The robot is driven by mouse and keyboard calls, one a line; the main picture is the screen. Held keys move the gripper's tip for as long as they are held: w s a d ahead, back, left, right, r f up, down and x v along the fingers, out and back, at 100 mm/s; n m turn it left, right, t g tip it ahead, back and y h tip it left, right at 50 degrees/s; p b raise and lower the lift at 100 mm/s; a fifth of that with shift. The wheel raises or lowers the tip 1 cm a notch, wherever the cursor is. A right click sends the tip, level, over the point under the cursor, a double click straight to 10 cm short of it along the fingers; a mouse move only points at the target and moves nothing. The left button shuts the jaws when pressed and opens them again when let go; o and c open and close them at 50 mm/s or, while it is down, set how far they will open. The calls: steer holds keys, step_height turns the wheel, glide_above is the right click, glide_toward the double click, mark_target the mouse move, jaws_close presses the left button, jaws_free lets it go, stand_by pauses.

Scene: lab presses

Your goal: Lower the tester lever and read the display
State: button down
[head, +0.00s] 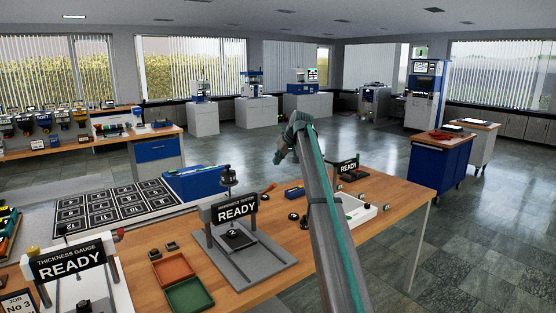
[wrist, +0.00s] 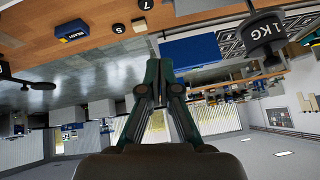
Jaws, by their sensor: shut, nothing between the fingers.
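The tester is a grey stand (head: 262,262) on the wooden bench in the head view. Its black display (head: 236,211) reads READY. A dark block marked 2 (head: 234,236) sits below the display, and a dark weight (head: 228,177) is above it. The weight shows as 1KG in the wrist view (wrist: 266,34). An orange-brown handle, apparently the lever's end (head: 269,187), sticks out right of the display, near its top edge. My gripper (head: 280,158) is beyond and above the handle, apart from it. Its fingers are together and empty in the wrist view (wrist: 160,64).
A thickness gauge (head: 72,264) reading READY stands at left. Orange (head: 173,269) and green (head: 189,295) trays lie left of the tester. Another READY display (head: 348,166) and a white tray (head: 362,211) are at right, partly behind my arm. A blue box (head: 196,184) lies behind.

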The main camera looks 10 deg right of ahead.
steer(key=p, duration=0.2)
glide_above(269, 189)
steer(key=w+d, duration=0.1)
steer(key=w, duration=0.1)
step_height(269, 189, down, 5)
steer(key=f, duration=0.1)
steer(key=s+f+p, duration=0.1)
steer(key=f, duration=0.1)
steer(key=shift+s+d, duration=0.2)
steer(key=shift+d, duration=0.1)
steer(key=shift+s+f+p, duration=0.2)
steer(key=shift+p, duration=0.1)
steer(key=shift+f, duration=0.35)
steer(key=shift+s+d+f, duration=0.1)
